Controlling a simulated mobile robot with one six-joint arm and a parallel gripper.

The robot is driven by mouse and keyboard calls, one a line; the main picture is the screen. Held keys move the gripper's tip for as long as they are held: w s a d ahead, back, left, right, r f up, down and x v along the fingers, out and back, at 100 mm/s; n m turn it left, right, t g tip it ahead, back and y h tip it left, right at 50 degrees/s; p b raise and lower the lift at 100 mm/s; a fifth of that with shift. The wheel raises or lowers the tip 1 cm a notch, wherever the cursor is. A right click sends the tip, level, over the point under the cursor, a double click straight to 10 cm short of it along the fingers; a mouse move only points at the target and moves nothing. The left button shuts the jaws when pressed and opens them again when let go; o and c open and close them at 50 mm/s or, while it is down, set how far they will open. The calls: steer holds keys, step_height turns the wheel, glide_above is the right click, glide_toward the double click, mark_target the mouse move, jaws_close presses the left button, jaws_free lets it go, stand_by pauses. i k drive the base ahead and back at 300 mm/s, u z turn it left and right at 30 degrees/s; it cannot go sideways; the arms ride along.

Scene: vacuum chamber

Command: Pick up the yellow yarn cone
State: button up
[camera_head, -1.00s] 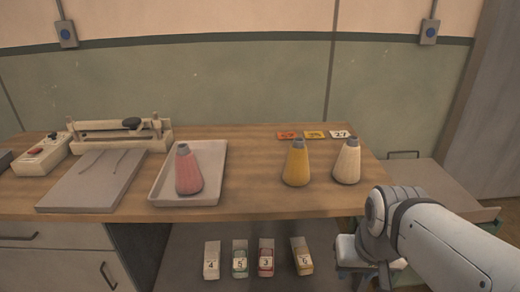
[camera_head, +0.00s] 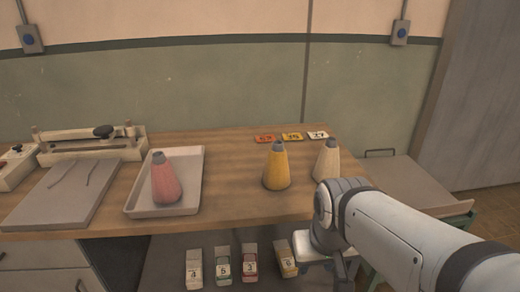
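The yellow yarn cone (camera_head: 276,168) stands upright on the wooden table (camera_head: 232,205), with a grey tip on top. It is between the tray and a cream yarn cone (camera_head: 327,160). My arm reaches in from the lower right, and its white wrist part is at the table's front right edge, in front of the cream cone's lower side. My gripper hangs below that wrist, in front of the table edge and right of the yellow cone. Its fingers are mostly hidden or too dark to make out. Nothing touches the yellow cone.
A pink cone (camera_head: 165,180) stands in a white tray (camera_head: 193,173) on the left. Number cards (camera_head: 291,136) lie behind the cones. A grey board (camera_head: 60,200) and a cream press device (camera_head: 90,143) are further left. Small numbered boxes (camera_head: 222,266) stand on a lower shelf.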

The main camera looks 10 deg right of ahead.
mark_target(276, 177)
steer(key=i, duration=0.9)
steer(key=u, duration=0.05)
